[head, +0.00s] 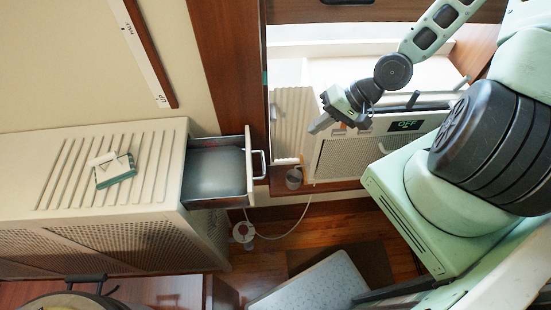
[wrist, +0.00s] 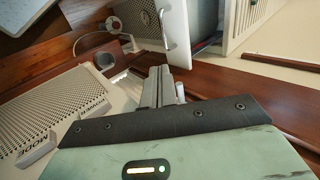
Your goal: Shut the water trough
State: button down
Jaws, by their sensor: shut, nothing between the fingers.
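The water trough (head: 216,172) is a grey, drawer-like basin pulled out from the end of a cream slatted cabinet (head: 150,150). Its pale front panel carries a metal bar handle (head: 258,164). In the wrist view the trough's front panel (wrist: 177,32) and part of its grey inside show at the top, beyond the fingertips. My gripper (head: 316,127) is to the right of the trough, apart from it in the head view. In the wrist view my gripper (wrist: 158,73) has its fingers together, with nothing held between them.
A white unit with a grille and an OFF display (head: 385,135) stands right of my gripper. A small grey cup (head: 294,179) sits on the wooden ledge. A cable crosses the floor below. A small white-and-green object (head: 113,168) lies on the cabinet top.

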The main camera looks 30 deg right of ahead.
jog(key=x, duration=1.6)
jog(key=shift+f, duration=0.1)
jog(key=b, duration=0.4)
send_over(211, 174)
jog(key=b+v, duration=0.2)
jog(key=v, duration=1.5)
jog(key=shift+d+r, duration=0.2)
jog(key=shift+s, duration=0.25)
